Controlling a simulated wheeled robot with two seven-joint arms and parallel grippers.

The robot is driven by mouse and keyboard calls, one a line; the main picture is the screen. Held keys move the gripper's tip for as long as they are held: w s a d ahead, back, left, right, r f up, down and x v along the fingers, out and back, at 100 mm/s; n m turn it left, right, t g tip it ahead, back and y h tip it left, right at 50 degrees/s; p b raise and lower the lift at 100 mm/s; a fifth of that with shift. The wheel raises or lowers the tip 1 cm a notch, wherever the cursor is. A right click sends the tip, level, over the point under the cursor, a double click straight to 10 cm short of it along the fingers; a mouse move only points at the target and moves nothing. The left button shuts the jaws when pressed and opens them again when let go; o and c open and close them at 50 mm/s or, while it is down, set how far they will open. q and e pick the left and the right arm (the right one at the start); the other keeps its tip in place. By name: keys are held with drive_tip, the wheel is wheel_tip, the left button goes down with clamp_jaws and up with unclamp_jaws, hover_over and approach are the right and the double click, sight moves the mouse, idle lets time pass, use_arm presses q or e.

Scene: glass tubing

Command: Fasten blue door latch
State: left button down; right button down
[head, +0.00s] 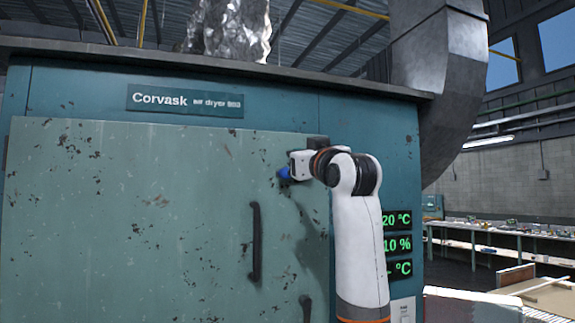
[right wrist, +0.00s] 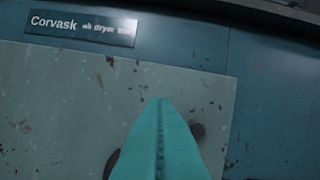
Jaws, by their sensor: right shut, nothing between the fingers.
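The large teal dryer door (head: 150,220) is closed against its cabinet, as far as the head view shows. A small bright blue part (head: 284,174), likely the blue latch, shows at the door's upper right, beside the white wrist of my right arm. A dark block (head: 318,142) sits just above that wrist. My right gripper is shut and empty; its teal fingers (right wrist: 160,140) point at the door in the right wrist view. My arm hides most of the latch area, and I cannot tell whether the fingers touch the latch. My left gripper is out of view.
A black vertical door handle (head: 255,242) is left of my right arm. Another dark fitting (head: 305,308) is lower on the door's right side. Green displays (head: 398,245) are on the cabinet to the right. A cluttered workbench (head: 500,232) stands far right.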

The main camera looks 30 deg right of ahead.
drive_tip(key=p+x, duration=0.8)
drive_tip(key=x, duration=0.2)
drive_tip(key=f, duration=0.4)
drive_tip(key=shift+s+d+p, duration=0.2)
drive_tip(key=shift+d+p, duration=0.05)
drive_tip(key=shift+p, duration=0.05)
